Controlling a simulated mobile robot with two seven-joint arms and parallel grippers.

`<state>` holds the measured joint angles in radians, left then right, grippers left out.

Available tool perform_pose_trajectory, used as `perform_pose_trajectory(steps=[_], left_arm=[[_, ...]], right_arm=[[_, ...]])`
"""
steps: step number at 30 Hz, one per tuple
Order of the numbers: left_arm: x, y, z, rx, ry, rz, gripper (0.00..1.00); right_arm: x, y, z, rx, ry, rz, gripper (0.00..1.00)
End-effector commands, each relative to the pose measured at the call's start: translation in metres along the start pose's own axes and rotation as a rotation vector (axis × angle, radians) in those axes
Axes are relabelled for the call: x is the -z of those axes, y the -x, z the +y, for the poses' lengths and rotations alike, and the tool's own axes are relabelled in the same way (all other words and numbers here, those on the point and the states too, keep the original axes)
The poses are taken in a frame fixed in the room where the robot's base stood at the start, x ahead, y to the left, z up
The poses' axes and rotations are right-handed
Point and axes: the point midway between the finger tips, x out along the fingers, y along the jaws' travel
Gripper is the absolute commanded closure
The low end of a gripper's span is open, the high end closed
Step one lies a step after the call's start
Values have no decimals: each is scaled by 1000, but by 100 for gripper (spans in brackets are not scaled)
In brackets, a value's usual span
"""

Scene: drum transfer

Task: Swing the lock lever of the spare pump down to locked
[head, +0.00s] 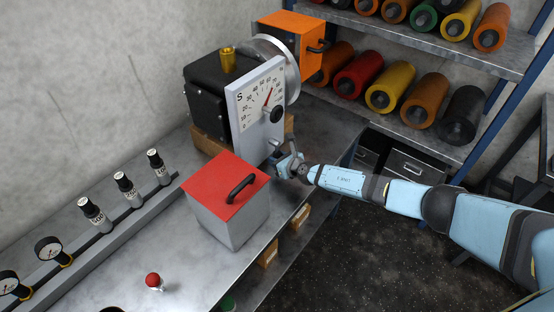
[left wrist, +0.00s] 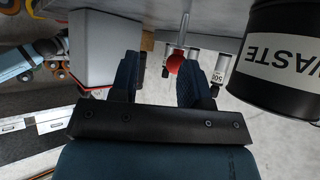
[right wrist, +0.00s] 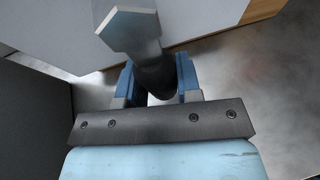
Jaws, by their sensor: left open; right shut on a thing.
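The spare pump (head: 210,90) is a black box with a brass cap, standing on a wooden block at the back of the bench. Its white dial plate (head: 247,98), marked S, has a red pointer and a black knob. My right gripper (head: 287,160) is at the plate's lower right corner. In the right wrist view its blue fingers (right wrist: 158,88) are shut around the dark grip of the lock lever (right wrist: 128,28), whose grey flat-sided part extends toward the top of the picture. The lever's pivot is hidden. My left gripper (left wrist: 158,78) is open and empty, and it is outside the head view.
A box with a red lid (head: 228,215) stands on the bench in front of the pump. A red knob (head: 153,280) is near the front. A black waste drum (left wrist: 262,65) shows in the left wrist view. A shelf of coloured rollers (head: 440,50) stands behind.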

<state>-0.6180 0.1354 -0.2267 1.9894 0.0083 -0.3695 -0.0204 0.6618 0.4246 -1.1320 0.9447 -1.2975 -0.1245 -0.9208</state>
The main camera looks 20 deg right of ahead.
Motion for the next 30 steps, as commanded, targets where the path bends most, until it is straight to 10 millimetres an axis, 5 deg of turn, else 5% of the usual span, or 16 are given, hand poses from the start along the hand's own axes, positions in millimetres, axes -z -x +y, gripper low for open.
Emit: perform_pose_trajectory(steps=[7,8,11,22,30], left_arm=[[0,0,1,-1,1,0,57],[0,0,1,-1,1,0,57],[0,0,1,-1,1,-1,57],[5,4,0,0,0,-1,57],[32,22,-5,14,-3,5,57]], right_arm=[[-2,0,-3,5,10,-3,100],[-2,0,-3,5,10,-3,64],[-1,0,-3,5,8,-2,43],[-2,8,-2,2,5,0,43],[-5,62,-2,1,5,2,43]])
